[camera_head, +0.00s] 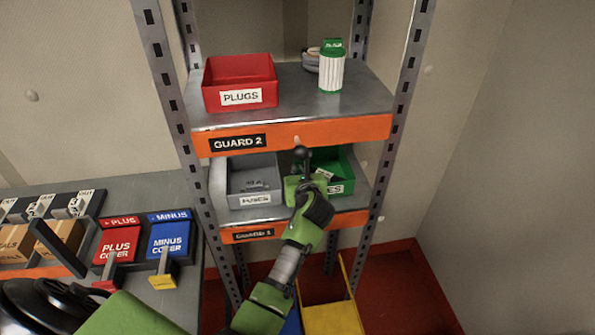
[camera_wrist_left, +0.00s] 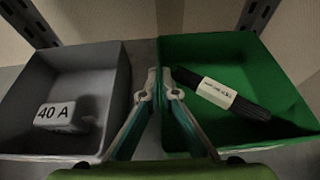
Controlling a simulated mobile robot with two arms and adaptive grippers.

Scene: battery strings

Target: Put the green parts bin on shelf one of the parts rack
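The green parts bin (camera_head: 342,170) sits on the lower shelf of the parts rack, labelled GUARD 1 (camera_head: 253,234), at the right side. My left gripper (camera_head: 302,168) reaches in from below and covers the bin's left part. In the left wrist view the gripper's fingers (camera_wrist_left: 159,88) close around the left wall of the green bin (camera_wrist_left: 275,75), one on each side. A black bundle with a white label (camera_wrist_left: 220,95) lies inside the bin. My right gripper is not in view.
A grey bin (camera_head: 252,180) with a 40 A part (camera_wrist_left: 62,115) stands close beside the green bin. The upper shelf (camera_head: 290,130) holds a red PLUGS bin (camera_head: 240,85) and a white-green container (camera_head: 332,68). Rack posts flank both shelves. A yellow piece (camera_head: 333,317) is below.

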